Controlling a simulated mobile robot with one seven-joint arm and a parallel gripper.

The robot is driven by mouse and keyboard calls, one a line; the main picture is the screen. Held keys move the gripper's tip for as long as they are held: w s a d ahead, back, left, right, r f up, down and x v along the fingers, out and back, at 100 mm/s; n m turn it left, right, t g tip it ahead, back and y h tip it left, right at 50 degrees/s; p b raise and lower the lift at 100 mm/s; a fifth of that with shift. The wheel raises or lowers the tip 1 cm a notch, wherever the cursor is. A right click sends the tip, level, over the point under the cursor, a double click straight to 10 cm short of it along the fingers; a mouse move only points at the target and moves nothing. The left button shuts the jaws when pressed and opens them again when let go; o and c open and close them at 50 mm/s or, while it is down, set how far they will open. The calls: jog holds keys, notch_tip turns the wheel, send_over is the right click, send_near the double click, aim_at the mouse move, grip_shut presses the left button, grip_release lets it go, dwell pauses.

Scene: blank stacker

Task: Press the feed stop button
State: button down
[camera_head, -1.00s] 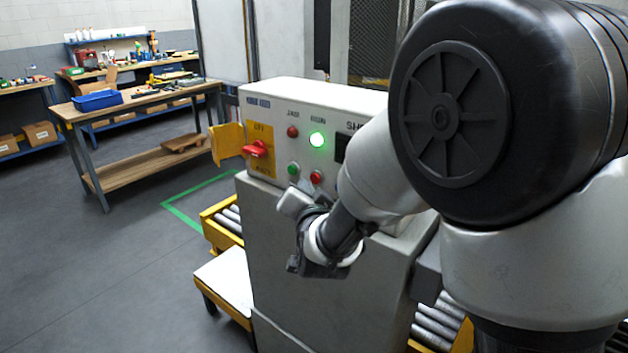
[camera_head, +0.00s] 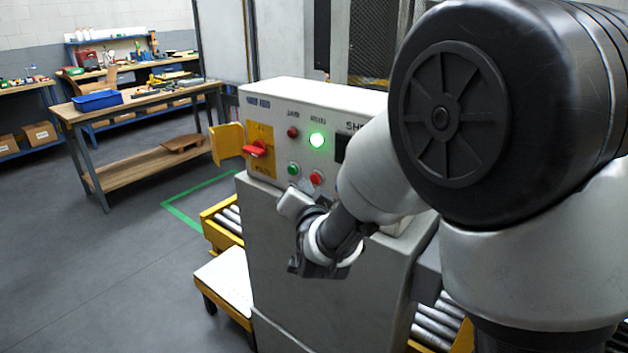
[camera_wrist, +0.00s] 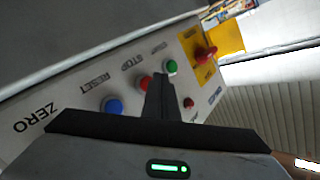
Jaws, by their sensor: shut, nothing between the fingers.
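The feed stop button is a round red button (camera_head: 316,178) on the lower row of the light panel, just right of a green button (camera_head: 293,169). In the wrist view the red button (camera_wrist: 145,83) has STOP lettered by it and is partly covered by my fingers. My gripper (camera_wrist: 160,80) is shut and empty, its tips overlapping the panel between the red and green buttons. In the head view my gripper (camera_head: 305,187) is just below and left of the red button. Whether the tips touch the panel I cannot tell.
A blue RESET button (camera_wrist: 112,105) sits beside STOP. A red rotary switch (camera_head: 257,149) on a yellow plate, with a yellow bracket (camera_head: 227,142) at its left, stands out from the panel. A roller conveyor (camera_head: 436,322) runs past the cabinet.

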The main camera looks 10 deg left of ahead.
jog(key=shift+w, duration=0.1)
dwell(0.5)
jog(key=shift+w+d+b, duration=0.25)
jog(key=shift+w+b, duration=0.05)
jog(key=shift+b, duration=0.15)
jog(key=shift+w+d+b, duration=0.25)
jog(key=shift+w+b, duration=0.1)
jog(key=shift+w, duration=0.1)
dwell(0.6)
dwell(0.3)
jog(key=shift+s+a, duration=0.45)
jog(key=shift+s, duration=0.35)
jog(key=s+a, duration=0.1)
jog(key=s, duration=0.2)
jog(key=s+a+b, duration=0.1)
jog(key=shift+s+a, duration=0.2)
jog(key=shift+a, duration=0.1)
